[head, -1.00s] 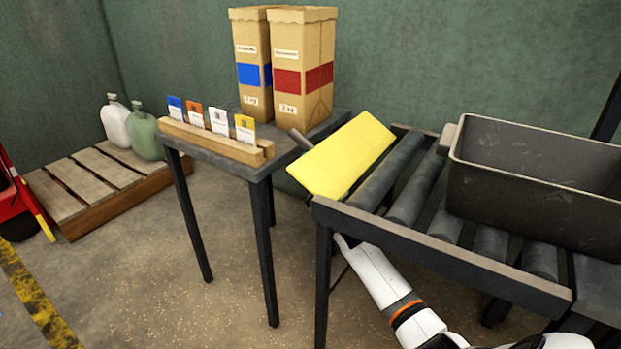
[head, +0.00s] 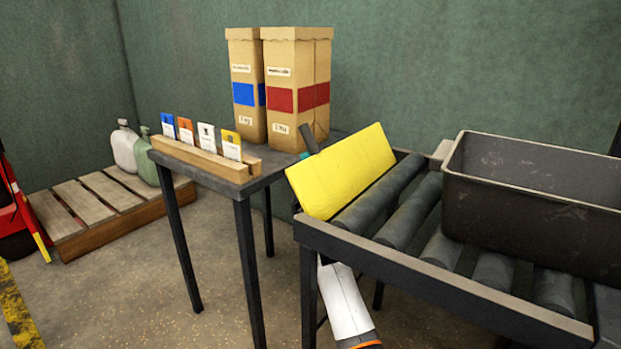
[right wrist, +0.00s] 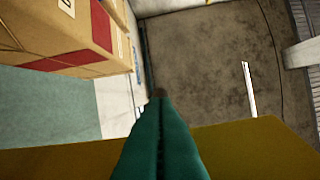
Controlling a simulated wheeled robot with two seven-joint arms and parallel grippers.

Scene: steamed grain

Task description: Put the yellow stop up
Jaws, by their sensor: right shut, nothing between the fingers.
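The yellow stop (head: 342,172) is a flat plate at the left end of the roller conveyor. It stands tilted, with its broad face toward me. My right arm comes up from below the conveyor's end. My left gripper is out of view.
A black bin (head: 540,190) sits on the rollers to the right. A small dark table (head: 225,185) on the left bears two paper sacks (head: 297,100) and a wooden card holder (head: 200,158). A narrow gap separates table and conveyor. A pallet (head: 100,205) lies farther left.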

